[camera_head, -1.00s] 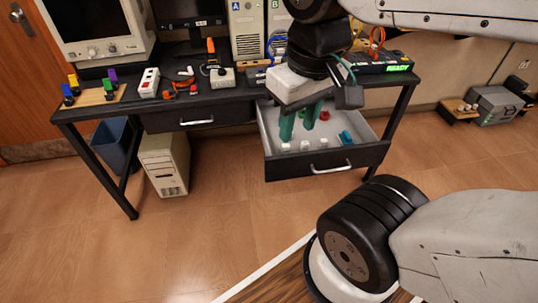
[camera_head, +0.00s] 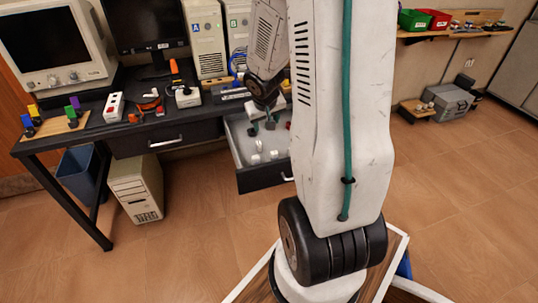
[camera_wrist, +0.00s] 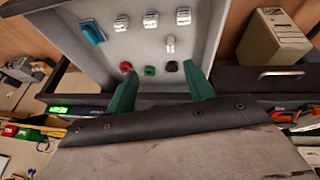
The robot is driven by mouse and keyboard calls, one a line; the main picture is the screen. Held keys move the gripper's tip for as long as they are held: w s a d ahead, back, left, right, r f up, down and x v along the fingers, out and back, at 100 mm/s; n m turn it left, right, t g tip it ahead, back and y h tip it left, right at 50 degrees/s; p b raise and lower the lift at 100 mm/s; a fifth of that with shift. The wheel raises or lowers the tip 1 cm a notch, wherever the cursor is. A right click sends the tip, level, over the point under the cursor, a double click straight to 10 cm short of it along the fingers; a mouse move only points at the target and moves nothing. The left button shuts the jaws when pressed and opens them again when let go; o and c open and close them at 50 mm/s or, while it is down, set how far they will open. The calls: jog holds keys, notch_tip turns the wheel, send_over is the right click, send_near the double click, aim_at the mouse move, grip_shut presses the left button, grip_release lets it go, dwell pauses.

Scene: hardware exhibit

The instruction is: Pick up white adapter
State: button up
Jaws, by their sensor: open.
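Several small white adapters lie in the open drawer. In the wrist view, three sit in a row near the top: left (camera_wrist: 121,22), middle (camera_wrist: 150,20) and right (camera_wrist: 183,16). Another white adapter (camera_wrist: 170,44) lies nearer my fingers. In the head view, white adapters show at the drawer's left part, one of them near the front (camera_head: 256,158). My gripper (camera_wrist: 160,70) is open and empty, its green fingers apart over the drawer's edge side holding the small parts. It also shows small in the head view (camera_head: 261,127). My arm hides the drawer's right part there.
The drawer (camera_wrist: 88,62) also holds a blue part (camera_wrist: 92,32), a red part (camera_wrist: 125,67), a green part (camera_wrist: 150,71) and a black part (camera_wrist: 172,66). The desk (camera_head: 60,146) carries monitors, computer towers and tools. A beige tower (camera_head: 136,190) stands on the floor.

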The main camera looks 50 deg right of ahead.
jog(key=m+t+y, duration=0.1)
send_over(275, 153)
jog(key=s+a, duration=0.1)
jog(key=s, duration=0.1)
notch_tip(275, 153, down, 12)
jog(key=shift+a+x, duration=0.15)
jog(key=shift+x, duration=1.5)
jog(key=shift+a+x, duration=0.2)
jog(key=shift+x, duration=1.45)
jog(key=shift+s+f, duration=0.1)
jog(key=c, duration=1)
